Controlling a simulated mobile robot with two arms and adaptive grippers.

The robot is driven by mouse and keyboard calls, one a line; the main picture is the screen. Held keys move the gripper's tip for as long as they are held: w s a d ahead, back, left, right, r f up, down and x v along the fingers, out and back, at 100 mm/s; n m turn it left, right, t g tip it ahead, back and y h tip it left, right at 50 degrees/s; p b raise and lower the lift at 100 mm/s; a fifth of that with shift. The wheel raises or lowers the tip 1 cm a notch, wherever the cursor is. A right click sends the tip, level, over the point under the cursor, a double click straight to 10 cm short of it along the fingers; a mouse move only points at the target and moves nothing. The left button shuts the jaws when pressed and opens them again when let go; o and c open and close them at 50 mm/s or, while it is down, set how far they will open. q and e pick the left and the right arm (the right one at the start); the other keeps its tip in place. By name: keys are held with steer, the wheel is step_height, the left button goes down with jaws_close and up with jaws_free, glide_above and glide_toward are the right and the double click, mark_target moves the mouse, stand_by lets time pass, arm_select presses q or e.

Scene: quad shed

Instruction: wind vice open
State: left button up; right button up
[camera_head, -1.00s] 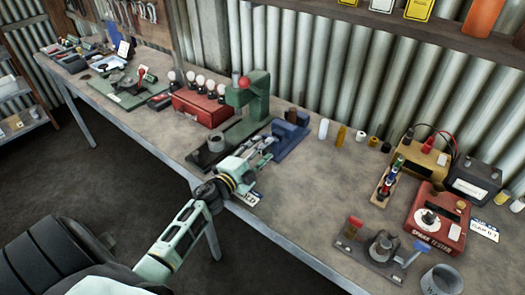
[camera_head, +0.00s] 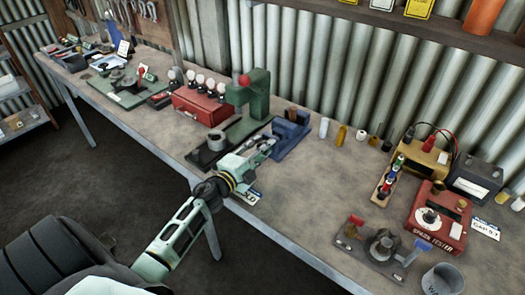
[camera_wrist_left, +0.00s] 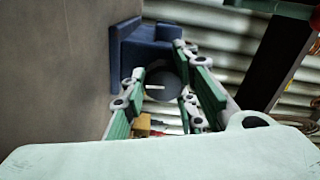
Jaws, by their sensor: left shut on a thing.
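The blue vice (camera_head: 291,138) stands on the workbench, right of the green press, partly hidden behind my left gripper. My left gripper (camera_head: 266,148) reaches in at the vice's front from the bench's near edge. In the left wrist view, the blue vice body (camera_wrist_left: 150,40) lies beyond the green fingers (camera_wrist_left: 165,100). A dark round part (camera_wrist_left: 163,82) with a small pale bar (camera_wrist_left: 154,87) shows between them. The gripper is shut on the vice handle, whose exact grip is hard to make out. My right gripper is not in view.
The green press (camera_head: 255,100) and red box (camera_head: 203,104) stand left of the vice. Small bottles (camera_head: 341,135) stand to its right, then the red spark tester (camera_head: 438,215). The bench between vice and tester is mostly clear.

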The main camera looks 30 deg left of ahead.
arm_select(q)
steer(key=shift+s+f, duration=0.1)
steer(key=shift+f, duration=0.3)
steer(key=o, duration=1.1)
steer(key=shift+c, duration=0.2)
steer(key=shift+r, duration=0.15)
steer(key=s, duration=0.8)
steer(key=s+a, duration=0.1)
steer(key=s, duration=0.3)
